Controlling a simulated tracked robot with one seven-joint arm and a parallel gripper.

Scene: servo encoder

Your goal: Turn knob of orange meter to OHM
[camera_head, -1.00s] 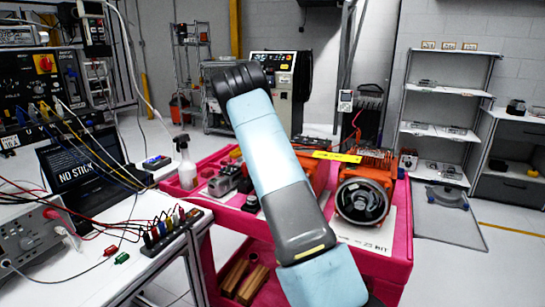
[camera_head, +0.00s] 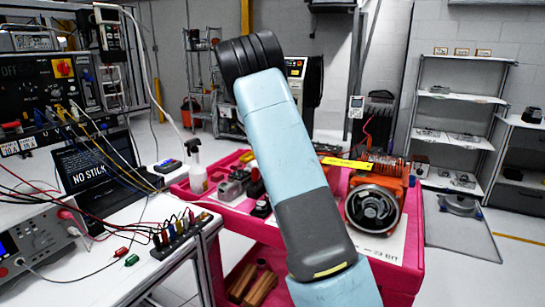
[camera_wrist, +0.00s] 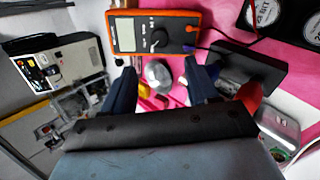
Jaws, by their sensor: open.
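The orange meter (camera_wrist: 181,17) is at the top middle of the wrist view, with its grey display (camera_wrist: 126,36) to the left. Its dark face carries the round knob (camera_wrist: 158,38), small and too blurred to read its setting. My gripper (camera_wrist: 161,82) is open, its two dark fingers spread below the meter in the picture and apart from it. Nothing is held between them. In the head view my arm crosses the middle, hiding the gripper, and I cannot make out the meter there.
A pink cart (camera_head: 408,262) bears an orange machine with a round front (camera_head: 374,210), a yellow strip (camera_head: 347,164) and a white bottle (camera_head: 197,172). A grey rounded object (camera_wrist: 157,73) shows between the fingers. A white bench with cables and instruments (camera_head: 40,238) stands left.

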